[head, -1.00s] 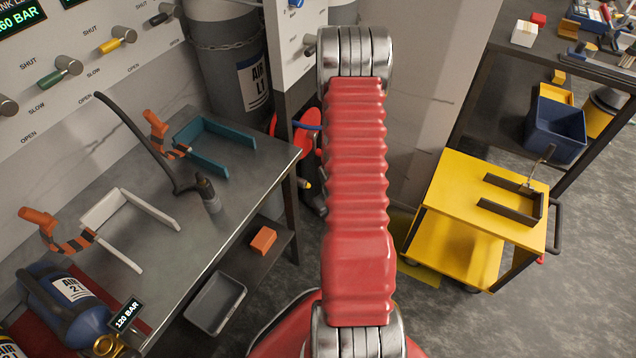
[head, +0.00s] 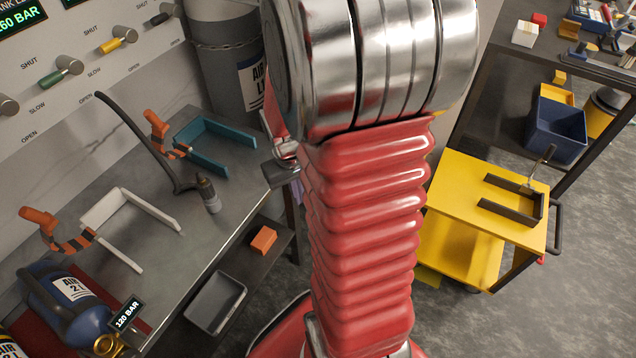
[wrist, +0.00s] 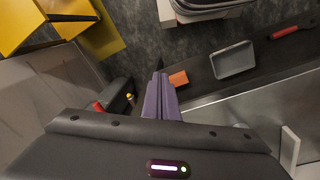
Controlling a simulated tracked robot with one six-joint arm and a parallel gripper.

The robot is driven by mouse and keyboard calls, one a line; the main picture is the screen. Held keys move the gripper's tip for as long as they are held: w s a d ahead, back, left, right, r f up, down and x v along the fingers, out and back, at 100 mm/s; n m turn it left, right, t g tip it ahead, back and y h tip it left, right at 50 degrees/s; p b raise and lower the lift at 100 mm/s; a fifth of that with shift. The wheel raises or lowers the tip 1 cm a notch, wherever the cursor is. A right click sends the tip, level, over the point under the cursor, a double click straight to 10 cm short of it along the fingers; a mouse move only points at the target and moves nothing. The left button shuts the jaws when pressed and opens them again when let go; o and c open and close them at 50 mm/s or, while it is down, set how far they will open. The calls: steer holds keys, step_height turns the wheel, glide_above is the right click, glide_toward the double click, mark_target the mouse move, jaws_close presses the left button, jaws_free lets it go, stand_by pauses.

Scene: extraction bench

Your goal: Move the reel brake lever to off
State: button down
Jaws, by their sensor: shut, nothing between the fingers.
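My gripper shows in the wrist view with its purple fingers (wrist: 158,95) shut and empty, pointing at the dark lower shelf area. In the head view a small part of my gripper (head: 294,205) shows beside the bench's right end, partly hidden by my red arm. The reel brake lever cannot be made out in either current view. A dark object with a red part (wrist: 97,107) and a yellow tip lies left of my fingers in the wrist view, apart from them; it may belong to the reel. My arm covers the reel area in the head view.
The steel bench (head: 150,230) holds a teal bracket (head: 222,155), a white bracket (head: 150,210) and a blue air cylinder (head: 62,298). Below are an orange block (head: 263,239) and a grey tray (head: 215,302). A yellow cart (head: 465,200) stands right, with open floor beyond.

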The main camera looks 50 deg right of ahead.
steer(key=s+a+r+n+t, duration=0.1)
steer(key=s+a+r+t, duration=0.1)
steer(key=a+r, duration=0.8)
steer(key=s+a+r+n+t+y, duration=0.1)
steer(key=s+a+r+n+t, duration=0.1)
steer(key=a+r, duration=0.8)
steer(key=shift+s+r+n+t, duration=0.3)
steer(key=shift+s+r+t, duration=0.4)
steer(key=shift+s+r, duration=0.15)
steer(key=shift+a, duration=0.1)
